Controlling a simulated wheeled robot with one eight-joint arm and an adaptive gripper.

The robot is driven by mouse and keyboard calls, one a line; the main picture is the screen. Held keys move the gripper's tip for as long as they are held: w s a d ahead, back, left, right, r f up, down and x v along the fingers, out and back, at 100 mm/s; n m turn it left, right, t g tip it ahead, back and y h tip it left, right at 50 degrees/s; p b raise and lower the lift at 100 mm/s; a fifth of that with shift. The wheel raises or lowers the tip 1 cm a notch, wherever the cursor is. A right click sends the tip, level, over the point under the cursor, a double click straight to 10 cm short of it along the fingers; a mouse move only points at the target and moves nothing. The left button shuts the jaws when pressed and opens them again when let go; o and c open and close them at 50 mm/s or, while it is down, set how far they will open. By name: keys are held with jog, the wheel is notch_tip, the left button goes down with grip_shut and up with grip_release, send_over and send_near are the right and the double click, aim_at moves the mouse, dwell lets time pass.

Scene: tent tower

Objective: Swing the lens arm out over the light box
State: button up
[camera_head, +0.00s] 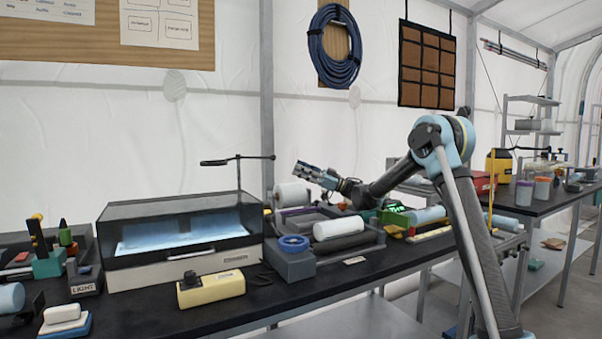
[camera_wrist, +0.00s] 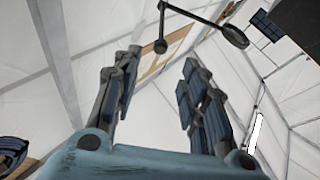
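The lens arm (camera_head: 255,157) is a thin black bar on an upright post behind the light box. Its round dark lens (camera_head: 213,163) is at the bar's left end, and a small knob is at the right end. The light box (camera_head: 180,272) has a pale base, a dark clear hood and a glowing panel. In the picture the lens appears above the box's back edge; its depth is unclear. My gripper (camera_head: 305,169) is open and empty, right of the bar's knob end. In the wrist view the lens arm (camera_wrist: 190,14) appears beyond my open fingers (camera_wrist: 157,80), apart from them.
A white roll (camera_head: 292,194) stands below my gripper. A blue tape ring (camera_head: 293,242) and another white roll (camera_head: 338,228) lie right of the box. A yellow switch block (camera_head: 212,288) sits in front. The air around the lens arm looks clear.

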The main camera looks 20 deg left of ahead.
jog(key=shift+a, duration=0.1)
jog(key=c, duration=0.7)
jog(key=s+a+r+t, duration=0.1)
jog(key=t, duration=0.1)
jog(key=s+a+r+n+t, duration=0.1)
jog(key=s+r+t, duration=0.1)
jog(key=s+a+r+t+y, duration=0.1)
jog(key=s, duration=0.1)
jog(key=shift+a+r+n+t, duration=0.1)
jog(key=shift+r+n+t, duration=0.2)
jog(key=shift+n+t, duration=0.1)
grip_shut()
jog(key=s+d+f+n+t+h, duration=0.1)
jog(key=s+d+n+t+h, duration=0.15)
jog(key=s+t, duration=0.3)
jog(key=s+d+f+n+t+h, duration=0.2)
jog(key=s+n+t+h, duration=0.15)
jog(key=s+t, duration=0.2)
jog(key=w+d+x, duration=0.1)
jog(key=x, duration=1.1)
jog(key=shift+w+a+r+g, duration=0.2)
jog(key=shift+w+r+g, duration=0.1)
jog(key=shift+w+r, duration=0.1)
